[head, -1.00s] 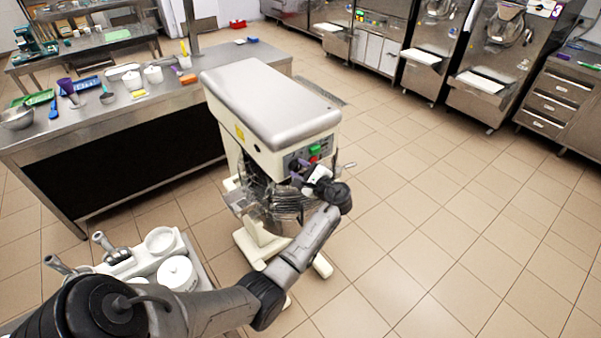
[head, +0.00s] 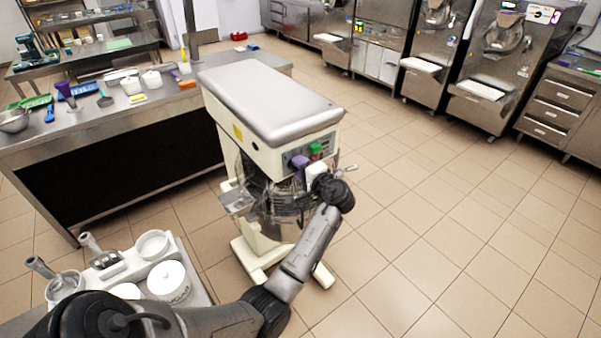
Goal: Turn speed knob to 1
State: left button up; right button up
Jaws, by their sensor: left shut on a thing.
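The cream and grey mixer (head: 268,100) stands on the floor in the middle, with its control panel (head: 328,140) on the front below the grey top. A green button (head: 316,147) and a red one beside it show on the panel. My left gripper (head: 301,166) is at the panel's lower left, just below and left of the green button. It is shut on what appears to be the speed knob, which its fingers and a purple part largely hide. The knob's setting cannot be read. My right gripper is not in view.
A wire bowl guard (head: 280,204) sits below the panel, close to my left gripper. A steel table (head: 85,124) with utensils stands at left. A tray of white containers (head: 168,281) is at lower left. The tiled floor (head: 440,220) at right is clear.

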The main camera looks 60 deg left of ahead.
pick_arm(q)
jog(key=shift+n+b, duration=0.35)
jog(key=shift+n, duration=0.15)
dwell(0.3)
jog(key=o, duration=0.9)
jog(key=d, duration=0.4)
jog(key=d+r, duration=0.1)
jog(key=d, duration=0.4)
jog(key=w+d, duration=0.1)
jog(key=d, duration=0.3)
jog(key=shift+w+d+r+b, duration=0.1)
jog(key=shift+d+r+b, duration=0.05)
jog(key=shift+d+b, duration=0.25)
